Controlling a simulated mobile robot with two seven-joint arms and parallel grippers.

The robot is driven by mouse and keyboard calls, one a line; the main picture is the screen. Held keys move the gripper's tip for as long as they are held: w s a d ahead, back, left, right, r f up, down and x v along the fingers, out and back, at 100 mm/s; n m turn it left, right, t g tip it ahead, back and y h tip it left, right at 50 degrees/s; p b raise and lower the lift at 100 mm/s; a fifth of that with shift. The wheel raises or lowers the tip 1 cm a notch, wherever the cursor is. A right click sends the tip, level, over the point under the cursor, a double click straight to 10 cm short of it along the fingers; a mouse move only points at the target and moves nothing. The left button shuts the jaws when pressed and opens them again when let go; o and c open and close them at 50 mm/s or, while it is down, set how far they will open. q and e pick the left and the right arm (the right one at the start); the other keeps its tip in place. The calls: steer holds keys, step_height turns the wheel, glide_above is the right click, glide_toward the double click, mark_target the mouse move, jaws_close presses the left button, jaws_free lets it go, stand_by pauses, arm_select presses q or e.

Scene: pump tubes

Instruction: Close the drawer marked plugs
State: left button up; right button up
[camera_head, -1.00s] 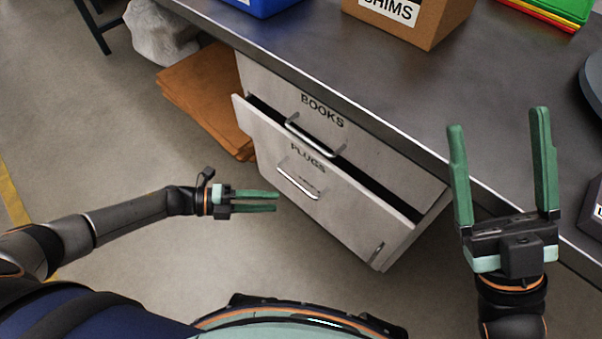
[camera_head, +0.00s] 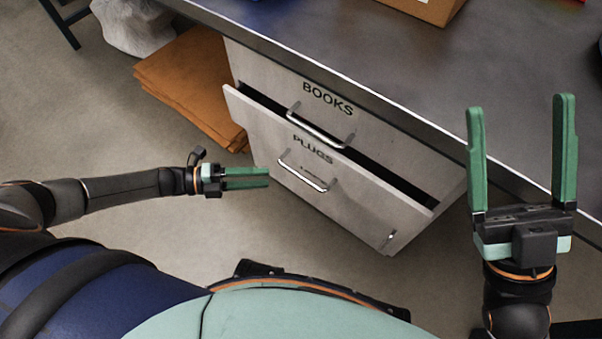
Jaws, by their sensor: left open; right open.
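The drawer marked PLUGS (camera_head: 350,196) is a pale grey front with a metal bar handle (camera_head: 303,176). It stands partly pulled out under the BOOKS drawer (camera_head: 355,118), with a dark gap along its top edge. My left gripper (camera_head: 268,178) is open and empty, its green fingers pointing right, just left of the PLUGS front as seen in the picture. Whether it touches the front I cannot tell. My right gripper (camera_head: 520,105) is open and empty, fingers pointing up, over the bench edge at the right.
The dark bench top (camera_head: 480,65) spans above the drawers. Brown flat sheets (camera_head: 190,85) and a pale rock-like lump (camera_head: 132,25) lie on the floor left of the cabinet. A cardboard box (camera_head: 428,8) stands at the top. The floor before the drawers is clear.

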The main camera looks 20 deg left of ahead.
mark_target(300, 175)
arm_select(q)
steer(key=b+x, duration=0.1)
steer(key=x, duration=0.9)
steer(key=shift+d+b, duration=0.3)
steer(key=shift+b, duration=0.1)
jaws_close()
stand_by(0.8)
